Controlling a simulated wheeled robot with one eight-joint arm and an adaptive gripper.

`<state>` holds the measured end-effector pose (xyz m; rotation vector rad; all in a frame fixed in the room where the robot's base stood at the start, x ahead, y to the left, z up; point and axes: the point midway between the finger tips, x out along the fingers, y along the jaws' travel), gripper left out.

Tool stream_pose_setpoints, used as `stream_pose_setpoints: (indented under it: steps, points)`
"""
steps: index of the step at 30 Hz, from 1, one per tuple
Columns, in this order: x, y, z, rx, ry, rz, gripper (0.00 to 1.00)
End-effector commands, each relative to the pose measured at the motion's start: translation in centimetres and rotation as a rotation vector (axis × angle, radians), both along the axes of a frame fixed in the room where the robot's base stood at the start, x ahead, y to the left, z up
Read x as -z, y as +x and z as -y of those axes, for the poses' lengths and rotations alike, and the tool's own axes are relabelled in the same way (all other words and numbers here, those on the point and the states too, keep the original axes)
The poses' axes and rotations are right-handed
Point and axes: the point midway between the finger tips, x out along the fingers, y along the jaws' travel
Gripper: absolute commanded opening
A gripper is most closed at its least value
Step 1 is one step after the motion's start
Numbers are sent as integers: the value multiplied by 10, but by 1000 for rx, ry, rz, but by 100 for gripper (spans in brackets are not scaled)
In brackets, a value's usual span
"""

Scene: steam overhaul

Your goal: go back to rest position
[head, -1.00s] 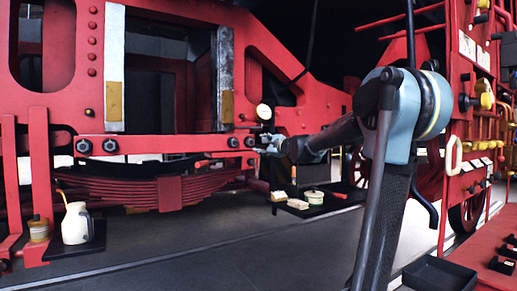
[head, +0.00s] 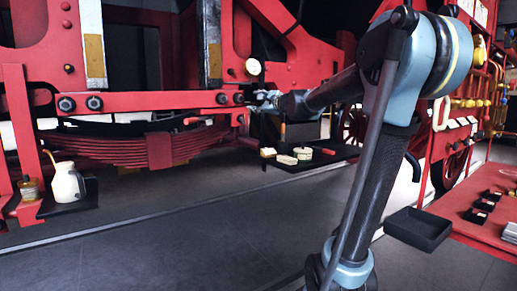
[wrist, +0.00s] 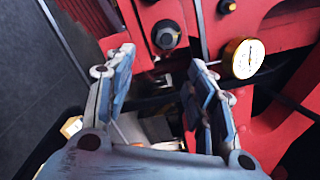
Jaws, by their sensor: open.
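My gripper (head: 262,101) is at the end of my outstretched arm, close to the red locomotive's horizontal bar (head: 150,102) at its right end. In the wrist view my gripper (wrist: 158,72) has its two blue fingers spread with nothing held between them. Dark bolt heads (wrist: 166,34) on the red frame show just beyond the fingertips. I cannot tell from the head view whether the fingers touch the bar.
A round gauge (head: 252,66) sits on the red frame just above my gripper. A dark shelf (head: 310,158) with a tin and blocks is below. A white jug (head: 67,182) stands at left. A black tray (head: 418,229) is at right. The grey floor is open.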

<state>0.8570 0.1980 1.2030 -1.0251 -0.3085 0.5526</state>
Motion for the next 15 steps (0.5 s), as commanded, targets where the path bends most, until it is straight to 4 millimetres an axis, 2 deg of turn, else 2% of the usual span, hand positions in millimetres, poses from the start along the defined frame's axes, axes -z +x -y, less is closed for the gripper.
stream_pose_setpoints:
  steps: [2, 5, 11, 15]
  points:
    - [10, -15, -1, -24, -63, 16, 50]
    - [35, -46, -2, -82, -206, 47, 50]
    - [118, -129, 5, -250, -588, 95, 50]
    - [183, -184, 21, -374, -839, 96, 50]
